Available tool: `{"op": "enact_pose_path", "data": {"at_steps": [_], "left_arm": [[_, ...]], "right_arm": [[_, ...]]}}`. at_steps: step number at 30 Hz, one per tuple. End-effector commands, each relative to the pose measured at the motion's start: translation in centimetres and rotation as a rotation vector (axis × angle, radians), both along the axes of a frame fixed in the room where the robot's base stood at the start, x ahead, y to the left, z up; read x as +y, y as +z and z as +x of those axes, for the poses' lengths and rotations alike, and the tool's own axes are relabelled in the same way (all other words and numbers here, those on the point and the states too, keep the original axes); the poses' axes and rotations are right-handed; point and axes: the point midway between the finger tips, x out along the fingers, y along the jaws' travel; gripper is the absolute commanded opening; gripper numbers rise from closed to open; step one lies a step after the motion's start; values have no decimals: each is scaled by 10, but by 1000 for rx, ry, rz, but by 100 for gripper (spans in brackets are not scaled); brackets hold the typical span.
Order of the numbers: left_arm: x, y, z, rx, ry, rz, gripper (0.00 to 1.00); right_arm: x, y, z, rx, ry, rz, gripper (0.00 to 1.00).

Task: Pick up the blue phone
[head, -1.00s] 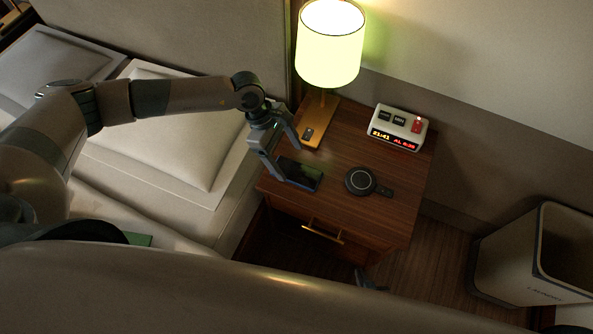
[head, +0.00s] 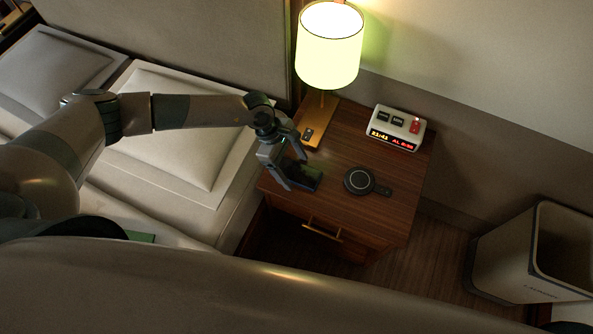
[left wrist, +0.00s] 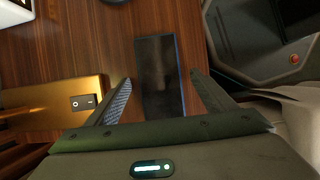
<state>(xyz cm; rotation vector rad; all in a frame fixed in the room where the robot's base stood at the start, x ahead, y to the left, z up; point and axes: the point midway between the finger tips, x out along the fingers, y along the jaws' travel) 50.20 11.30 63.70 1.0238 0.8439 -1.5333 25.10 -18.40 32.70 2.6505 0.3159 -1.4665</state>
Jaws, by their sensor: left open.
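The blue phone (head: 309,178) lies flat on the wooden nightstand, near its left front edge. It shows as a dark screen with a thin blue edge. In the left wrist view, the phone (left wrist: 160,62) lies lengthwise between my fingers. My left gripper (head: 298,172) is open at the phone, with one finger toward each long side, and partly hides it in the head view. The gripper (left wrist: 160,77) also shows in the left wrist view, with gaps on both sides of the phone. My right gripper is not in view.
A lamp with a brass base (head: 317,130) stands behind the phone. A round black charger (head: 360,181) lies to its right. A white alarm clock (head: 396,128) stands at the back right. The bed (head: 160,145) is at the left and a bin (head: 520,260) at the right.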

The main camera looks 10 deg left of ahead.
Motion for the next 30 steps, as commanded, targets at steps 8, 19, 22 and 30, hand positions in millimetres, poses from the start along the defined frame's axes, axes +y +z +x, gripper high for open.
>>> {"op": "enact_pose_path", "data": {"at_steps": [8, 19, 22, 30], "left_arm": [[0, 0, 0, 0, 0, 0, 77], [0, 1, 0, 0, 0, 0, 26], [0, 1, 0, -1, 0, 0, 26], [1, 6, 1, -1, 0, 0, 26]], "right_arm": [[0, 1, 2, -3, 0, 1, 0], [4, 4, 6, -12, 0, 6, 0], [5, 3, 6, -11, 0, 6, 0], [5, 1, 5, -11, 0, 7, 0]]}}
